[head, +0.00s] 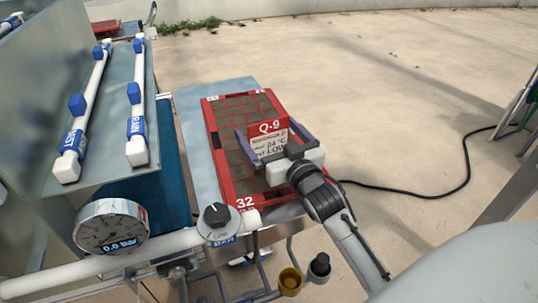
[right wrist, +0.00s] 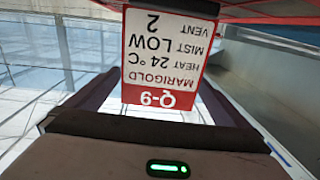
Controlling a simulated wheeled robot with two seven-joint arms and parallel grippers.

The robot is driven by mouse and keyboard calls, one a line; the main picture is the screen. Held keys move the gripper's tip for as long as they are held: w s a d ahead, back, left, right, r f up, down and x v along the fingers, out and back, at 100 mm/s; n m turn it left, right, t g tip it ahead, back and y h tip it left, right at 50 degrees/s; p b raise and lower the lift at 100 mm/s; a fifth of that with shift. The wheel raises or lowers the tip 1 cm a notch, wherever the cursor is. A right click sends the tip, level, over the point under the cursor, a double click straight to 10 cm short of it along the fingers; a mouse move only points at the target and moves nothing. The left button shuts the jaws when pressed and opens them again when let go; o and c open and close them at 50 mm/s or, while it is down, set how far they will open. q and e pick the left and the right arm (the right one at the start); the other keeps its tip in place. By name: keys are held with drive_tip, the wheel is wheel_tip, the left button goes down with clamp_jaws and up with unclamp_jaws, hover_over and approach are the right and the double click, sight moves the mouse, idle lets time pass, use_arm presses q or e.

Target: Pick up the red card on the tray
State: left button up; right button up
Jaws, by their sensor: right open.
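The red card (head: 268,138) has a red band marked Q-9 above a white panel of text. It is at the right side of the red seed tray (head: 217,148), which has dark cells. My right gripper (head: 266,127) is open, with one finger on each side of the card. In the right wrist view the card (right wrist: 166,58) appears upside down and reads MARIGOLD, heat 24 °C, mist LOW, vent 2. The open fingers (right wrist: 155,85) flank its Q-9 end with visible gaps. My left gripper is out of view.
White pipes with blue valves (head: 136,125) are at the left. A black cable (head: 430,190) crosses the open concrete floor at the right.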

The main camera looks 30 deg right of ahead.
drive_tip(key=c, duration=1.3)
drive_tip(key=shift+r, duration=0.1)
